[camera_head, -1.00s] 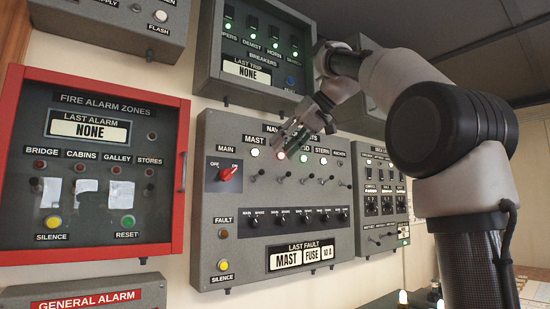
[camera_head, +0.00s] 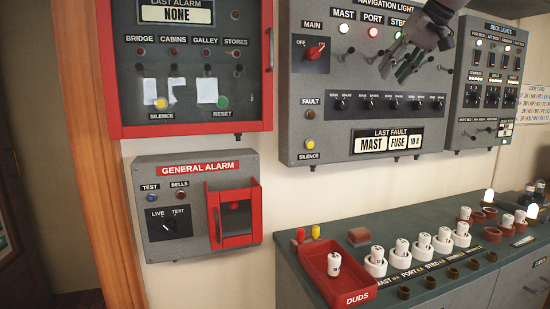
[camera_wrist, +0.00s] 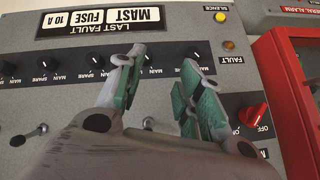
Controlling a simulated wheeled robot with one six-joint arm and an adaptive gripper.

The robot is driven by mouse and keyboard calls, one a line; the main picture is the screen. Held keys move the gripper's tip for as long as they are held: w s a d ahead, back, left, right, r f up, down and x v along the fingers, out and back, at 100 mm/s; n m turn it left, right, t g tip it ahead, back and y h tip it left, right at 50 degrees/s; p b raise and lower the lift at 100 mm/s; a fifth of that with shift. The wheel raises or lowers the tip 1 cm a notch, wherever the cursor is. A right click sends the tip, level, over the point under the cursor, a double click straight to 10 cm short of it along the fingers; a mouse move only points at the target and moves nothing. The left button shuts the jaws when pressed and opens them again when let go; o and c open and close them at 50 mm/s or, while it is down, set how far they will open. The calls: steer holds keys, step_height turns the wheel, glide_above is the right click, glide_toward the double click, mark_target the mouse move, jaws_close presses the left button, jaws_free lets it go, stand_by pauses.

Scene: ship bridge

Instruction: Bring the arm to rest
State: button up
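My gripper (camera_head: 408,68) hangs at the top of the head view, in front of the navigation lights panel (camera_head: 300,95). In the wrist view my gripper (camera_wrist: 160,72) has its two green-padded fingers apart, with nothing between them. The panel's fuse selector row and the upside-down "MAST FUSE 10 A" plate (camera_wrist: 103,20) show behind the fingers. I cannot tell the exact gap between fingertips and panel. The rest of my arm is mostly out of the head view.
A green-topped counter (camera_head: 455,290) juts out below the panel, with a red DUDS tray (camera_head: 313,272) and several white fuses (camera_head: 376,256). The general alarm box (camera_head: 195,200) and red-framed fire alarm panel (camera_head: 192,131) are on the wall at left.

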steer(key=s+d+f+g+h, duration=0.1)
steer(key=s+d+f, duration=0.1)
steer(key=s+f, duration=1.2)
steer(key=s+d+f+g+h, duration=0.2)
steer(key=s+d+f, duration=0.1)
steer(key=s+f, duration=1.2)
step_height(320, 180, down, 2)
steer(key=shift+f+h, duration=0.1)
steer(key=shift+h, duration=0.2)
steer(key=shift+s, duration=0.1)
